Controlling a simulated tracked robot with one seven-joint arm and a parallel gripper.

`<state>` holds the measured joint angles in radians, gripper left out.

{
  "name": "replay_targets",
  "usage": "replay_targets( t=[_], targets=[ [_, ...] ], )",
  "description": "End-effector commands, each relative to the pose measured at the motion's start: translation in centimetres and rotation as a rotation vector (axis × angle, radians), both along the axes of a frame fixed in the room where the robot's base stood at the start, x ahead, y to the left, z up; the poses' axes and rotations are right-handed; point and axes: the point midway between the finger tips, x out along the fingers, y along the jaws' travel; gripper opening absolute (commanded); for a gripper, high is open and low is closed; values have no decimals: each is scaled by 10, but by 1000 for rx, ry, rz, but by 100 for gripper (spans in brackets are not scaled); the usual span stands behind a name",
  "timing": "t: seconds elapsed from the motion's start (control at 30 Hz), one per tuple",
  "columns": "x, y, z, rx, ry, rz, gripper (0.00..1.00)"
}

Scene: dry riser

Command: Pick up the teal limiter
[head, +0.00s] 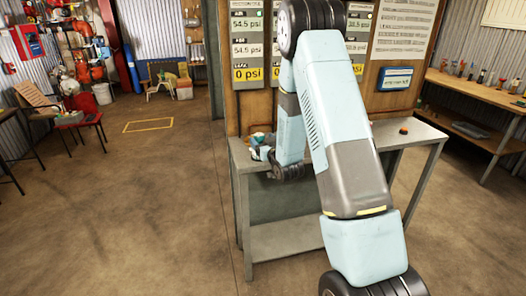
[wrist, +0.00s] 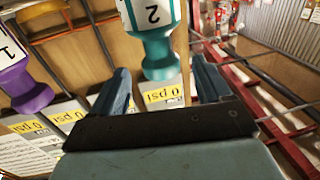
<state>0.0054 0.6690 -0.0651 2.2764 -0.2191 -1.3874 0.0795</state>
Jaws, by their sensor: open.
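The teal limiter (wrist: 156,48) bears a white label with a 2 and shows at the top of the wrist view, its upper end cut off by the frame. My gripper (wrist: 161,72) is open, with one finger on each side of the limiter's narrower teal end. I cannot tell whether either finger touches it. A purple limiter (wrist: 30,92) with a 1 on its label is at the left of the wrist view, outside the fingers. In the head view my gripper (head: 262,153) is low over the bench's left end, and the limiters there are too small to make out clearly.
The grey metal bench (head: 415,133) stands against a wooden panel with several psi gauges (head: 247,50). An orange-topped item (head: 404,131) sits on its right part. A wooden workbench (head: 475,100) is at far right.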

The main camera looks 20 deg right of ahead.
Motion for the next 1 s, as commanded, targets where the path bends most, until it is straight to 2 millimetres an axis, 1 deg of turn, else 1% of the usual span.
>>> replay_targets(
  t=[0.13, 0.3, 0.4, 0.53, 0.73, 0.77, 1.0],
  targets=[
    [12, 3, 0, 0, 0, 1, 78],
    [35, 7, -1, 0, -1, 0, 78],
    [45, 8, 0, 0, -1, -1, 78],
    [51, 9, 0, 0, 0, -1, 78],
    [52, 9, 0, 0, 0, -1, 78],
    [52, 9, 0, 0, 0, -1, 76],
    [51, 9, 0, 0, 0, -1, 53]
  ],
)
